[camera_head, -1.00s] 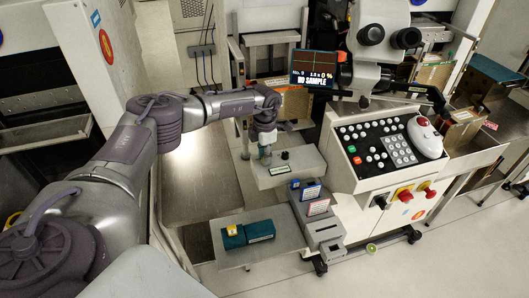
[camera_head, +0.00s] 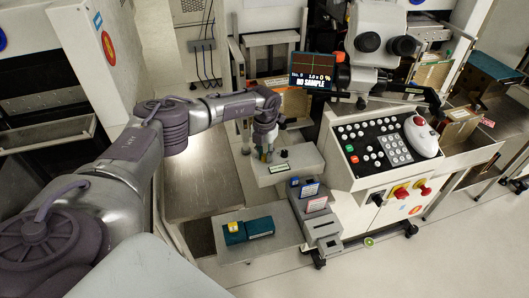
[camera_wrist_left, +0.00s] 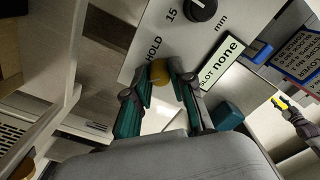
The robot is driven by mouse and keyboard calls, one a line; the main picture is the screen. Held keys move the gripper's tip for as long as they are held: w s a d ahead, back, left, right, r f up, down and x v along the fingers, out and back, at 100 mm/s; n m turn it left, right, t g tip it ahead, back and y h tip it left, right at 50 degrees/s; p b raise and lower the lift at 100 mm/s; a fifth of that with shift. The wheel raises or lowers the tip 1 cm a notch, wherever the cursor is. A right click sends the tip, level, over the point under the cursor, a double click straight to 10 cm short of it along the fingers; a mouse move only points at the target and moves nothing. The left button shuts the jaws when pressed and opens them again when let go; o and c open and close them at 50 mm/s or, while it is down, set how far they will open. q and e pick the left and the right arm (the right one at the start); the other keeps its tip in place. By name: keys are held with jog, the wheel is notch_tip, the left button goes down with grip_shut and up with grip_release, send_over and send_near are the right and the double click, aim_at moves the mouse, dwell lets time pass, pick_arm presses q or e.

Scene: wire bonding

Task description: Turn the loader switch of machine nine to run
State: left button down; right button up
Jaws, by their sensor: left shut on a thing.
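The grey loader box (camera_head: 305,161) of machine nine stands left of the keypad console in the head view. My left gripper (camera_head: 266,154) points down onto its top, left of a small black knob (camera_head: 284,153). In the left wrist view the teal fingers of my left gripper (camera_wrist_left: 162,92) are around a yellow-brown round knob (camera_wrist_left: 158,72), which looks like the switch. It sits beside the printed word HOLD on the pale panel (camera_wrist_left: 185,42). A black dial (camera_wrist_left: 203,9) marked 15 and mm is further along. The fingers partly hide the switch and its other markings.
The screen (camera_head: 312,70) reads No. 9 and NO SAMPLE. A teal box (camera_head: 248,230) lies on the grey shelf (camera_head: 225,252) in front. Blue and red-framed cards stand beside the loader box. The keypad console (camera_head: 390,145) is to the right.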

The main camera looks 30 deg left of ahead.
aim_at(264, 155)
pick_arm(q)
jog(key=shift+w+r, duration=0.1)
dwell(0.4)
jog(key=c, duration=1)
grip_release()
jog(key=shift+r, duration=0.1)
notch_tip(264, 155, up, 12)
jog(key=shift+f, duration=0.25)
